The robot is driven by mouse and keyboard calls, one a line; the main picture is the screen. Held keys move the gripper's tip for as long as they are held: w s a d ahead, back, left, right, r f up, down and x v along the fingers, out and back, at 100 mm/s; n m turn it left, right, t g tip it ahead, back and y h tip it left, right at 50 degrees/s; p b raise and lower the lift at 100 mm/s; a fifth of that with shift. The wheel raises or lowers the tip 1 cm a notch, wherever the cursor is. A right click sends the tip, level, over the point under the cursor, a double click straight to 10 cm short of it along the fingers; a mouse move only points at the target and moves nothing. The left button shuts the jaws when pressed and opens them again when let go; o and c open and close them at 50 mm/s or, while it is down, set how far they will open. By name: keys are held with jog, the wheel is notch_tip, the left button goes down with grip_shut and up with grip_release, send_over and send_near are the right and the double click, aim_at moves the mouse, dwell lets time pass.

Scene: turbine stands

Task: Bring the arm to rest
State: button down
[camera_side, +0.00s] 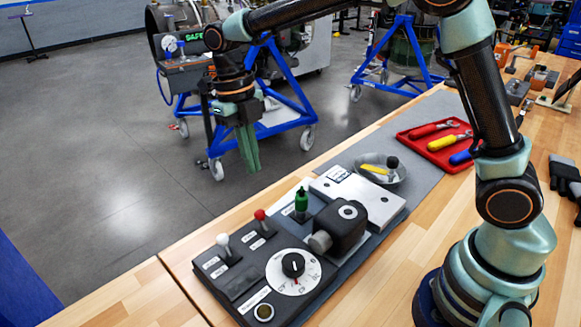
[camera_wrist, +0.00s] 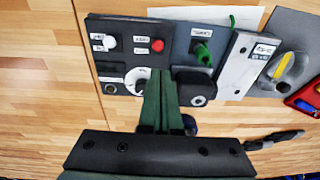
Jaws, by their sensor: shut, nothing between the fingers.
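My gripper (camera_side: 248,150) hangs from my arm with its green fingers pointing down, above and behind the far edge of the bench in the side view. Its fingers lie together, with nothing between them; they also show in the wrist view (camera_wrist: 162,100). A dark control panel (camera_side: 265,262) sits on the bench, apart from the fingers. It carries a white knob (camera_side: 222,240), a red knob (camera_side: 260,215), a green lever (camera_side: 301,200) and a round dial (camera_side: 293,270). In the wrist view the fingers cover part of the panel.
A metal plate (camera_side: 385,205) and black block (camera_side: 342,228) adjoin the panel. A grey dish (camera_side: 396,178) holds a yellow item. A red tray (camera_side: 443,160) holds several coloured-handled tools. Blue turbine stands (camera_side: 285,128) stand on the floor beyond. Bare wood lies at the front left.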

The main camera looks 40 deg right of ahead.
jog(key=shift+r, duration=0.15)
jog(key=s+d+r+m+t, duration=0.2)
jog(key=s+d+m, duration=0.4)
jog(key=m, duration=1.2)
jog(key=s+d+r+m+t, duration=0.3)
jog(key=s+d+m+t, duration=0.2)
jog(key=m, duration=1.3)
jog(key=shift+s+d+r+y, duration=0.3)
jog(key=shift+s+d+r, duration=0.05)
jog(key=shift+s+d, duration=0.55)
